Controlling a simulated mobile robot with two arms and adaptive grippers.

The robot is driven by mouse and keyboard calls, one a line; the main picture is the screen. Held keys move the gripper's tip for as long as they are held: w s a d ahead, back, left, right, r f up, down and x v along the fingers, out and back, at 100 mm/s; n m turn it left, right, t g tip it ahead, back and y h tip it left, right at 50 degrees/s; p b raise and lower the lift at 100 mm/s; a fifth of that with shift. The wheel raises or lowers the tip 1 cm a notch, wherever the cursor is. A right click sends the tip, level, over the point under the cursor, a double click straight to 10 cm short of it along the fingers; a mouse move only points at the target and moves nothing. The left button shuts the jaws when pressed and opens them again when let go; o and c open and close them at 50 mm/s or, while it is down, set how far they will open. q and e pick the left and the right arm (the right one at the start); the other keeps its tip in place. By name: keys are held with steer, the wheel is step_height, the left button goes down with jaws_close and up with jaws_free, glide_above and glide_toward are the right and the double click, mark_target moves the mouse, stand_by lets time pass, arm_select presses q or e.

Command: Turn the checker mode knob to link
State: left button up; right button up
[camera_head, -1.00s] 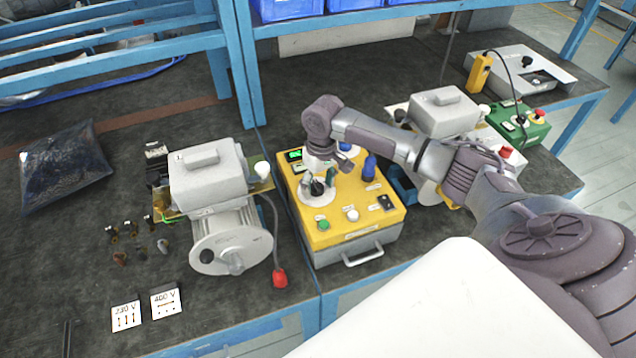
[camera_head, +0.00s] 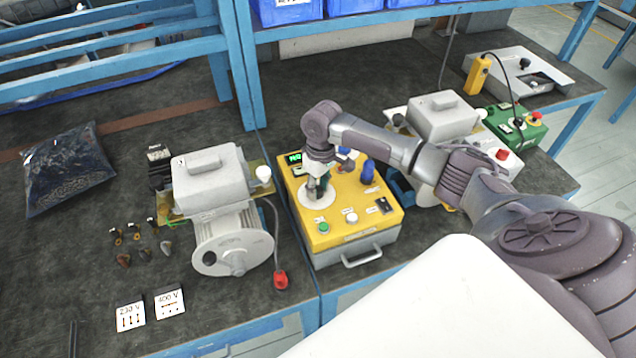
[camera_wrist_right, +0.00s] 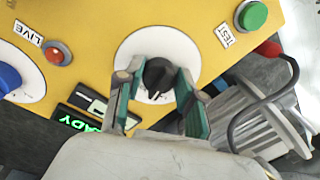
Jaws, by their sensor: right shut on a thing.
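The checker is a yellow-topped box (camera_head: 342,222) in the middle of the bench. Its black mode knob (camera_wrist_right: 157,76) sits on a round white dial (camera_wrist_right: 185,42). My right gripper (camera_wrist_right: 157,88) is shut on the knob, with a green-lined finger on either side of it. In the head view my right gripper (camera_head: 318,184) comes down on the dial from above and hides most of the knob. The dial's position labels are not readable. My left gripper is not in view.
The checker also carries a green TEST button (camera_wrist_right: 252,15), a red LIVE lamp (camera_wrist_right: 57,53), a blue knob (camera_wrist_right: 8,78) and a lit green display (camera_wrist_right: 75,122). A grey motor (camera_head: 232,240) stands to the left, with a red-ended cable (camera_head: 280,280) between.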

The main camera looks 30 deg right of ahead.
steer(key=n+p, duration=0.1)
steer(key=n, duration=0.2)
steer(key=shift+w+r+n+p, duration=0.1)
steer(key=shift+r+n+p, duration=0.05)
steer(key=shift+n+p, duration=0.2)
steer(key=shift+w+n+p, duration=0.1)
steer(key=shift+n+p, duration=0.35)
steer(key=shift+n, duration=1.3)
steer(key=o, duration=1.1)
steer(key=shift+o, duration=0.2)
steer(key=shift+r, duration=0.1)
step_height(320, 180, up, 12)
steer(key=shift+w+d+f, duration=0.2)
steer(key=shift+w+d, duration=0.1)
steer(key=shift+w, duration=0.05)
